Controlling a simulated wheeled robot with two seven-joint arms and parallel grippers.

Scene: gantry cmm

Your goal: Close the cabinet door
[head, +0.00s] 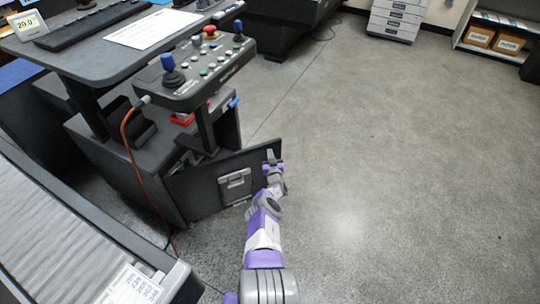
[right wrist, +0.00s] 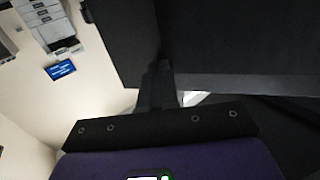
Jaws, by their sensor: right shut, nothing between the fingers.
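The cabinet (head: 95,140) is a dark grey box under the console desk. Its dark door (head: 200,190) stands open, swung out to the right, with a grey latch handle (head: 235,185) on its face. My right gripper (head: 272,156) is at the door's free right end, with its arm reaching up from the bottom of the picture. In the right wrist view the shut fingers (right wrist: 160,85) are next to a large dark panel (right wrist: 230,50), which is probably the door. I cannot tell whether they touch it. My left gripper is not in view.
A control box (head: 195,75) with joysticks and buttons overhangs the cabinet. An orange cable (head: 128,145) hangs on its left. A ribbed grey cover (head: 60,225) fills the lower left. The floor to the right is clear, with drawers (head: 398,18) and a shelf with boxes (head: 480,38) far back.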

